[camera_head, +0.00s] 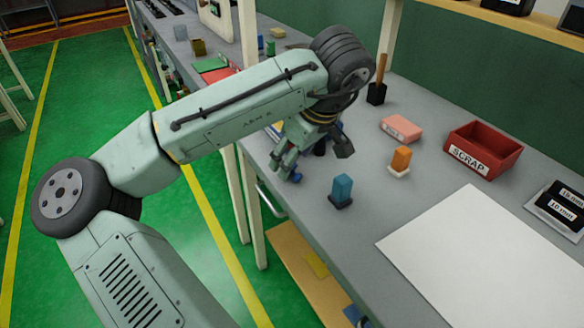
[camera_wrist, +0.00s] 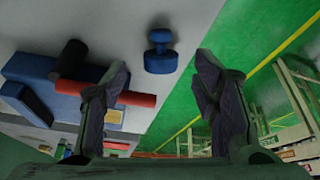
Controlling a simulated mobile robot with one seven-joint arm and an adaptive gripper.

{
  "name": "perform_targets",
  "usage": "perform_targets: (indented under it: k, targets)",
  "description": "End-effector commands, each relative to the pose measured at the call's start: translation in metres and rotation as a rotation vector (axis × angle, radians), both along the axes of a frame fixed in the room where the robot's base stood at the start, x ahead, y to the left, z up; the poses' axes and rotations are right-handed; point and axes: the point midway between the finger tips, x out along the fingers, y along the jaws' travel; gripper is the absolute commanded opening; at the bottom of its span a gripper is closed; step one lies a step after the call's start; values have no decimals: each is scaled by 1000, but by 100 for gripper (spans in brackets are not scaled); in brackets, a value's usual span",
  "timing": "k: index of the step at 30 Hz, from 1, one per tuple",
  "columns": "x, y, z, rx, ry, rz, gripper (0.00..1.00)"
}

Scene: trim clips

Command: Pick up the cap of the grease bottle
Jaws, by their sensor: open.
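A small blue knob-shaped piece (camera_wrist: 161,52), with a round top and a wider flange, stands near the table edge in the wrist view. It looks like the cap, but I cannot confirm this. A bit of blue (camera_head: 296,177) shows beside my gripper in the head view, probably the same piece. My gripper (camera_wrist: 162,66) is open and empty. Its fingers lie on either side of the blue piece in the picture, with no visible contact. In the head view my gripper (camera_head: 290,164) is low over the table's left edge, partly hidden by my arm. I cannot make out a grease bottle.
A blue device (camera_wrist: 50,85) with red and dark cylinders lies left of my fingers. On the table (camera_head: 310,205) stand a blue block (camera_head: 342,190), an orange block (camera_head: 401,160), a pink block (camera_head: 401,129) and a red SCRAP bin (camera_head: 484,151). A white sheet (camera_head: 475,255) lies in front.

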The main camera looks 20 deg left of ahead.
Motion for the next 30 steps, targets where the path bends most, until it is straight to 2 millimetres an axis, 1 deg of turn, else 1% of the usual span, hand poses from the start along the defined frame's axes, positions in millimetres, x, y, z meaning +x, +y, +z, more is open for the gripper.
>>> perform_targets:
  k: [3, 6, 9, 14, 30]
  targets:
    - [2, 7, -14, 3, 1, 3, 54]
    - [3, 10, -23, 2, 0, 3, 54]
    - [4, 11, -27, 2, -1, 1, 54]
    - [4, 10, -27, 2, -1, 1, 54]
    - [4, 10, -26, 2, -1, 1, 19]
